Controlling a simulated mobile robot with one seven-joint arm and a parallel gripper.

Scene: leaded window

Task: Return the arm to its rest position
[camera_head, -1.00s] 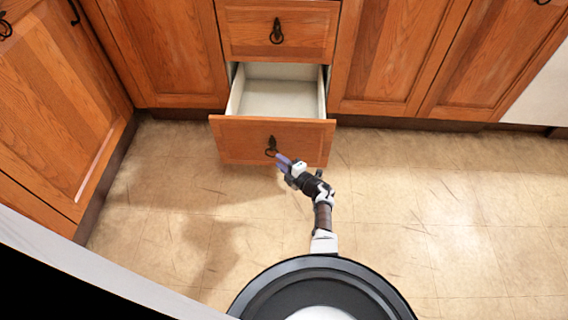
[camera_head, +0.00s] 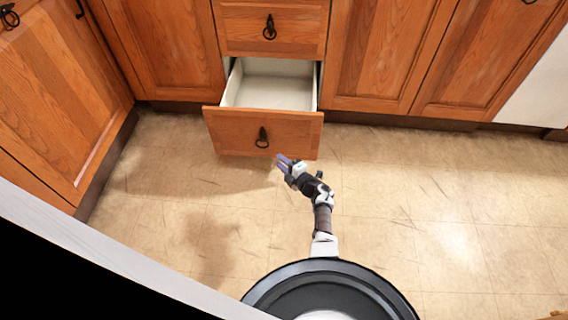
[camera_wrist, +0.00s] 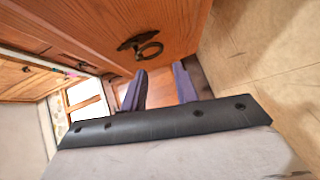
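My gripper (camera_head: 284,163) is in front of the open lower drawer (camera_head: 225,128), a little below and right of its dark ring handle (camera_head: 262,138). In the wrist view my gripper's two purple fingers (camera_wrist: 161,90) stand apart with nothing between them. The ring handle (camera_wrist: 148,50) hangs free just beyond and above the fingers in that view. My arm reaches forward from my round base, bent at the wrist. The drawer is pulled out and its white inside looks empty.
A closed drawer (camera_head: 290,28) sits above the open one. Wooden cabinet doors (camera_head: 395,50) flank both sides. A pale counter edge (camera_head: 110,270) crosses the lower left. The tiled floor (camera_head: 420,200) to the right is clear.

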